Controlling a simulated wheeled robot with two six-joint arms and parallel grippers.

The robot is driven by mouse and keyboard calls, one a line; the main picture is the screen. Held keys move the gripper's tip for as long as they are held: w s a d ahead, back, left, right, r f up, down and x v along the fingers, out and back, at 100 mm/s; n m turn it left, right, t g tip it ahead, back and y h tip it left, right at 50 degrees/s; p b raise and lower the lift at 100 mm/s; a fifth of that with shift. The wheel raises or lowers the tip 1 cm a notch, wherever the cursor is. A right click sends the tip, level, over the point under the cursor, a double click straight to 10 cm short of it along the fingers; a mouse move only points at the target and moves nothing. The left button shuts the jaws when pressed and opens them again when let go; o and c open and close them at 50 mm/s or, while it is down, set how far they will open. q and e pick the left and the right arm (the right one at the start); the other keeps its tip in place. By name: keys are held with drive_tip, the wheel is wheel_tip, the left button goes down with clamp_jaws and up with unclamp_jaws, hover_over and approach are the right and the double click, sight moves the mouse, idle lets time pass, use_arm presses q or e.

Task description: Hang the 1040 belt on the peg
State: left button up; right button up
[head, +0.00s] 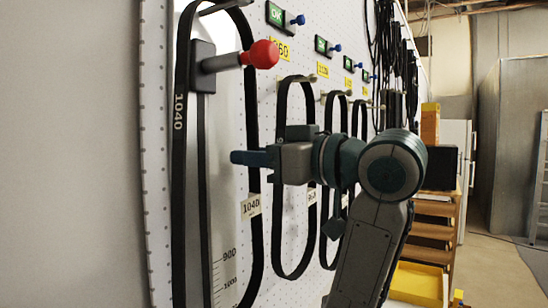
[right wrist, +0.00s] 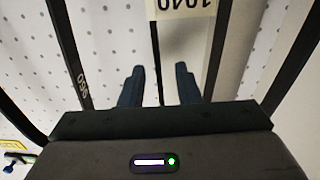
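The black 1040 belt (head: 179,125) hangs as a long loop at the left of the head view, with white "1040" print on its left strand. Its top reaches a metal peg (head: 225,6) at the picture's upper edge; the contact there is cut off. Its lower end is out of view. A yellowish 1040 label (head: 251,206) lies by its right strand. My right gripper (head: 240,158) points left in front of the board, near that strand. In the right wrist view its two fingers (right wrist: 160,87) are apart with nothing held between them. My left gripper is not in view.
A red-knobbed black slider (head: 262,54) sticks out inside the belt loop, above a ruler scale. Other belts (head: 281,200) hang on pegs to the right, close to my right arm. A yellow bin (head: 417,283) and wooden shelves stand farther back; open floor lies right.

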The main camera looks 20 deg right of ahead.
drive_tip(key=b+v, duration=0.3)
drive_tip(key=v, duration=0.7)
drive_tip(key=shift+s+d, duration=0.25)
